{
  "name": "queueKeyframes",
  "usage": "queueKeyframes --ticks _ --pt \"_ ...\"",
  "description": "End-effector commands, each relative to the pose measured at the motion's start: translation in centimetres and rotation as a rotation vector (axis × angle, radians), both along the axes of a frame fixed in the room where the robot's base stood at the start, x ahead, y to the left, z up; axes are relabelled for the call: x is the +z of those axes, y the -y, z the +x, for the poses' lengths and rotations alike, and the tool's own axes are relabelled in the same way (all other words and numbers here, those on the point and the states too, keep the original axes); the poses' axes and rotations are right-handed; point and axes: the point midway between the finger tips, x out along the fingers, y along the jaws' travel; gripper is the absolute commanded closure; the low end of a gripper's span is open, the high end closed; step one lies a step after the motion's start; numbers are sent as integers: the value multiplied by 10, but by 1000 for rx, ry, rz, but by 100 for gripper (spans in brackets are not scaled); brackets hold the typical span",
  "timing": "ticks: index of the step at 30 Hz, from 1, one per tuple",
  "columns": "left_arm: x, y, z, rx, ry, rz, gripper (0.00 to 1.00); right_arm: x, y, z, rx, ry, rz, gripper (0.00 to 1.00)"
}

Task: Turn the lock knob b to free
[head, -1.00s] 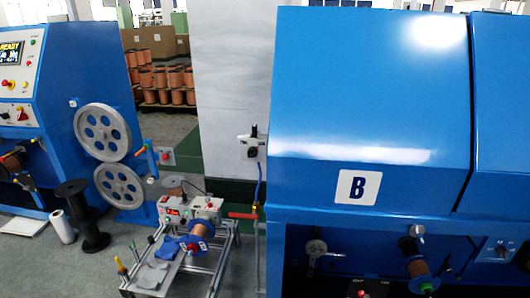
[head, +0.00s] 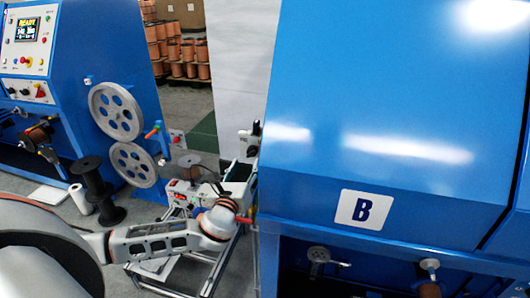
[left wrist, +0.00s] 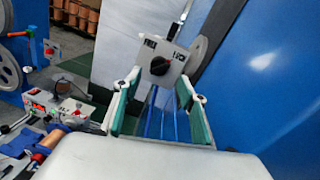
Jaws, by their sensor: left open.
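The lock knob b is a black round knob (left wrist: 160,65) on the face of a small light-grey box (left wrist: 178,52) in the left wrist view. Two dark labels sit above the knob, one each side, too blurred to read surely. My left gripper (left wrist: 158,84) is open, its teal-padded fingers spread below and either side of the knob, with nothing between them. I cannot tell how far the knob is from the fingertips. In the head view the box (head: 249,142) shows beside the blue machine; my left arm reaches in from the left, its gripper mostly hidden. My right gripper is out of view.
The large blue machine marked B (head: 375,150) stands close on the right. A bench (head: 225,262) with a spool and control box is beneath my arm. Another blue machine with two grey pulleys (head: 116,112) is at left. A pale pillar (head: 238,60) stands behind.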

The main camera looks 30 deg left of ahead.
Motion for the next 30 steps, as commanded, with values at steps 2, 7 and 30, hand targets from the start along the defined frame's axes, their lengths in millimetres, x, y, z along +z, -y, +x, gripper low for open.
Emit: queueKeyframes --ticks 2,7,30 --pt "0 -3 11 0 1 -3 58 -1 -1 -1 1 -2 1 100" --pt "0 -11 37 1 1 -5 58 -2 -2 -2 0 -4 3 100" --pt "-2 -20 67 -1 -2 -10 96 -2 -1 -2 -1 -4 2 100"
